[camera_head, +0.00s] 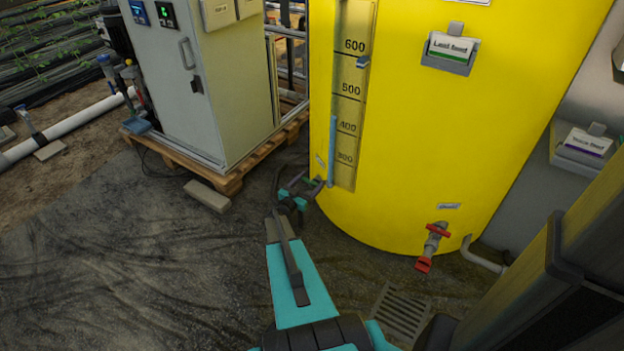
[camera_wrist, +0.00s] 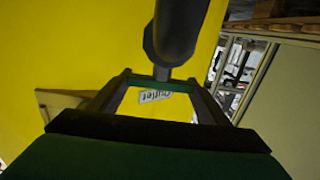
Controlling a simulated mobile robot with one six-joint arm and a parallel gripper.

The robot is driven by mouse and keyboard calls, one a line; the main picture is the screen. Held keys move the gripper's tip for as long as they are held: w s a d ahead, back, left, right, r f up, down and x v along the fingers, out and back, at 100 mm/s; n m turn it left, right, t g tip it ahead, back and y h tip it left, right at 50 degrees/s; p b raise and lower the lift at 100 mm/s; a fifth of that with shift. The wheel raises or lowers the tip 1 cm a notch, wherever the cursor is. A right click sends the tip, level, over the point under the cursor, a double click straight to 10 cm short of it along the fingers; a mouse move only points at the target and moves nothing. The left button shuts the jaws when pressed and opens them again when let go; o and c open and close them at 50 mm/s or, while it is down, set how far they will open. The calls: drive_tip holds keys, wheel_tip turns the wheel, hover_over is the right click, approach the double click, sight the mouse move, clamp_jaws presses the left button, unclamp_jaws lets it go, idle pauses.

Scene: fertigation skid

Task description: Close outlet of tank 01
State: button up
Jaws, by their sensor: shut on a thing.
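The yellow tank (camera_head: 440,130) stands right of centre, with a level scale on its front. It also fills much of the wrist view (camera_wrist: 65,50). My gripper (camera_head: 298,193) is low at the tank's left side. In the wrist view its fingers (camera_wrist: 160,82) are shut on a green valve handle (camera_wrist: 161,86), which lies across between the fingertips below a dark grey pipe or valve body (camera_wrist: 172,35). A white outlet label (camera_wrist: 155,96) shows on the tank behind the fingers. The handle's exact angle is hard to tell, and no tank number is readable.
A red-handled valve (camera_head: 435,235) sits at the tank's lower front right. A grey cabinet (camera_head: 205,85) on a wooden pallet (camera_head: 235,175) stands to the left. A brick-like block (camera_head: 207,195) and a floor grate (camera_head: 402,310) lie nearby. Dark floor at lower left is clear.

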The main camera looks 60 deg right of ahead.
drive_tip(key=o, duration=1.1)
drive_tip(key=shift+c, duration=0.2)
drive_tip(key=a+p, duration=0.2)
drive_tip(key=a, duration=1.2)
drive_tip(key=shift+w+p, duration=0.2)
drive_tip(key=shift+p, duration=0.15)
drive_tip(key=shift+d, duration=0.1)
